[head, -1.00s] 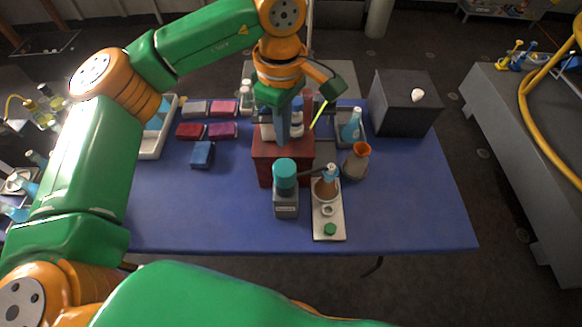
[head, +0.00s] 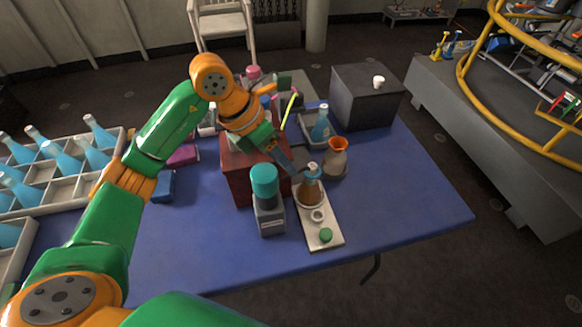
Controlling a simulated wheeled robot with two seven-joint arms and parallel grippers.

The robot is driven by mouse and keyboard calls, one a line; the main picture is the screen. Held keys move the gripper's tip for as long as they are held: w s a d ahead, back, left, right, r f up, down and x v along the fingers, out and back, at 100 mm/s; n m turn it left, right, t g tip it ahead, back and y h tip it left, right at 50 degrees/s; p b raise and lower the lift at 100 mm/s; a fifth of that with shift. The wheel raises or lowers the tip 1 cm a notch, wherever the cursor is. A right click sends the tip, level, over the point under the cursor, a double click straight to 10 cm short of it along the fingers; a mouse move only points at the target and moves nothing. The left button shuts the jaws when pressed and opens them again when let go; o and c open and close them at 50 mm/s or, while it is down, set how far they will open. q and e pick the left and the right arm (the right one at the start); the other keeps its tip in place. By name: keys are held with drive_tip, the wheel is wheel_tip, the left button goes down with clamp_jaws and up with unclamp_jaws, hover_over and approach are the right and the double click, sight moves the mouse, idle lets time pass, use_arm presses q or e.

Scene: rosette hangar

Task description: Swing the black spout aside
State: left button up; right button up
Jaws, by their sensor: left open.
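A grey dispenser (head: 270,218) with a teal top (head: 264,180) stands near the front of the blue table. Its black spout reaches right, toward the brown flask (head: 310,191) on a pale tray (head: 322,235). The spout is hard to make out now, because the dark fingers of my left gripper (head: 288,162) are in front of or beside it. The left gripper is open, just behind the dispenser's teal top and left of the flask's neck. I cannot tell whether it touches the spout. My right gripper is not in view.
A dark red box (head: 237,178) stands close behind the dispenser. A grey flask with an orange rim (head: 335,160) stands to the right. A black box (head: 366,97) is at the back right. The table's right side (head: 415,195) is clear.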

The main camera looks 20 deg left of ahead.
use_arm(q)
drive_tip(key=shift+x, duration=1.45)
clamp_jaws()
